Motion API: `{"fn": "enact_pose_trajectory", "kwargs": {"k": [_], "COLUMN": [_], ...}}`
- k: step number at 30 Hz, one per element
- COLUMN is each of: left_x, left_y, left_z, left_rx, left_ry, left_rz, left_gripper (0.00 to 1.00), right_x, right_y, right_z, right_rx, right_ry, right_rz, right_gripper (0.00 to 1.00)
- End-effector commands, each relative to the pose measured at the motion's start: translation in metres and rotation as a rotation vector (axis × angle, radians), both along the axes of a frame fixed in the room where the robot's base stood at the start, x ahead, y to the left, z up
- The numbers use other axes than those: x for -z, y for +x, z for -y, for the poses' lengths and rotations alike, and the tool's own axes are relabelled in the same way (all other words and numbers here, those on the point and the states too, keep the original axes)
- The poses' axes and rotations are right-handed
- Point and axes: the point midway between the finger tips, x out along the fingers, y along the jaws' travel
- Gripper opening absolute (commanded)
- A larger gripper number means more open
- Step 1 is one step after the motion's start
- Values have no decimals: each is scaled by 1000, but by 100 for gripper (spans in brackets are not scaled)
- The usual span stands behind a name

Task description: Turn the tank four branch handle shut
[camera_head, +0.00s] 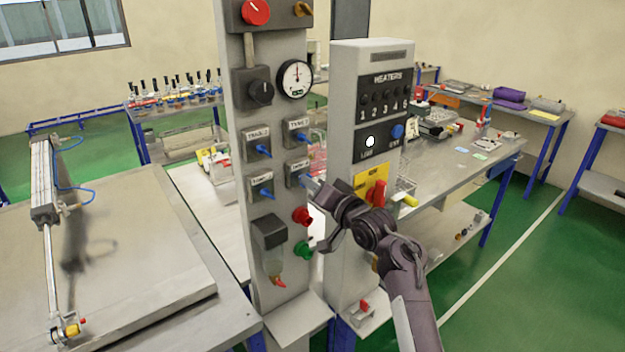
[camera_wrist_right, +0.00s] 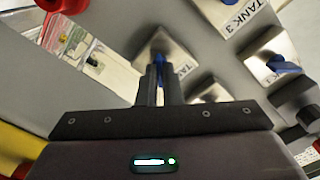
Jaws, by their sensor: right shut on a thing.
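The tank four branch valve (camera_head: 297,167) is the lower right of the small grey valve boxes on the upright panel. My right gripper (camera_head: 312,186) reaches it from the right and covers most of its blue handle. In the right wrist view the two dark fingers (camera_wrist_right: 158,84) are closed on the blue handle (camera_wrist_right: 160,61), of which only a small part shows between the fingertips. The handle's exact angle is hard to tell. The tank three valve's blue handle (camera_head: 265,192) is to the left and apart from the gripper. My left gripper is out of view.
Other blue handles sit above, for tank one (camera_head: 263,150) and tank two (camera_head: 304,137). A red fitting (camera_head: 301,215) and a green one (camera_head: 303,249) stick out just below my gripper. A heater cabinet (camera_head: 343,95) stands close on the right.

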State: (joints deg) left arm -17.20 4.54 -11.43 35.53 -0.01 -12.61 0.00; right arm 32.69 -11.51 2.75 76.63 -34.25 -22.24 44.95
Motion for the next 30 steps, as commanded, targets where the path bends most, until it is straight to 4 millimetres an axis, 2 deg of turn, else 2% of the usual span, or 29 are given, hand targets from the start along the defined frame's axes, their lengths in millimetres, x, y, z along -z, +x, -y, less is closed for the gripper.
{"fn": "enact_pose_trajectory", "kwargs": {"k": [18,19,23,30], "left_x": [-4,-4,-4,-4], "left_y": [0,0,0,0], "left_z": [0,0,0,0], "left_rx": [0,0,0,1], "left_ry": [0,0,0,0], "left_rz": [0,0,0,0], "left_gripper": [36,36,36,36], "right_x": [2,2,2,1], "right_y": [0,0,0,0], "right_z": [0,0,0,0], "right_rx": [-1,-1,-1,0], "right_ry": [32,32,32,32], "right_rz": [-29,-29,-28,-25], "right_gripper": [0,8,25,27]}}
